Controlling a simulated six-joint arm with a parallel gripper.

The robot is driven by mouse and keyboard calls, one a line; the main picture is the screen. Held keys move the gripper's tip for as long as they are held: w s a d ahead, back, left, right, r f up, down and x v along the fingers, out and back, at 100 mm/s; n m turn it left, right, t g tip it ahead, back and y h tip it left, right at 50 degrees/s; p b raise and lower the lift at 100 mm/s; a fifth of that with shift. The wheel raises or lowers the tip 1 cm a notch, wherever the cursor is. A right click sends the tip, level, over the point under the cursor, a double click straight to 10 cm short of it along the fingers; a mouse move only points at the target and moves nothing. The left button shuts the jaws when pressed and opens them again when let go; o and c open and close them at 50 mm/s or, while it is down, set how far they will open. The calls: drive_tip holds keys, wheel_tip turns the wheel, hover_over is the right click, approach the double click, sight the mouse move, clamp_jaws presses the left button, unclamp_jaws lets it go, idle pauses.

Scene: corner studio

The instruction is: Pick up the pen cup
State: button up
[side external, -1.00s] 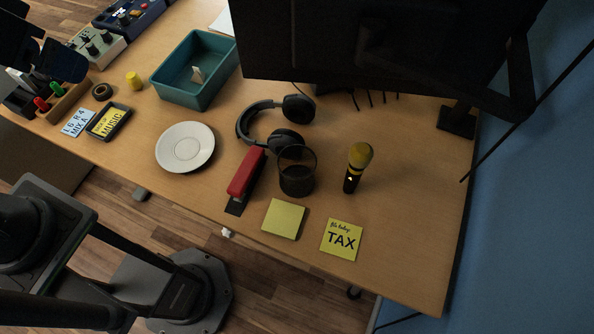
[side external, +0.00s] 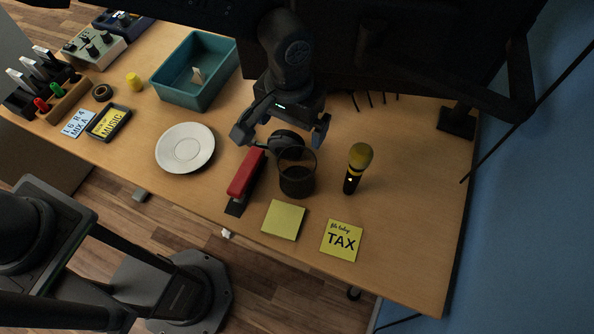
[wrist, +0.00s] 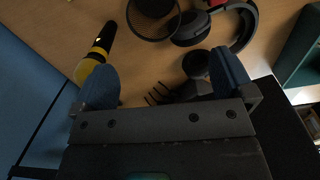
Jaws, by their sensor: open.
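The pen cup (side external: 297,180) is a dark, round, see-through mesh cup standing upright on the desk, between the red stapler and the microphone. It also shows at the top of the wrist view (wrist: 153,22), partly cut off by the frame edge. My gripper (side external: 283,138) is open and empty. In the side view it hangs behind the cup, over the headphones, apart from the cup. In the wrist view its two blue-grey fingers (wrist: 160,85) are spread wide, with the cup beyond them.
A yellow note pad (side external: 283,219) lies in front. The monitor (side external: 400,45) overhangs the back. A teal bin (side external: 190,92) stands back left.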

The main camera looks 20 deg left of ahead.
approach(296, 171)
wheel_tip(296, 171, up, 2)
drive_tip(key=s+d, duration=0.2)
drive_tip(key=s, duration=0.1)
drive_tip(key=shift+w+a+f, duration=0.1)
drive_tip(key=shift+f, duration=1.35)
drive_tip(key=shift+a+f, duration=0.1)
drive_tip(key=shift+f, duration=1.4)
drive_tip(key=c, duration=0.8)
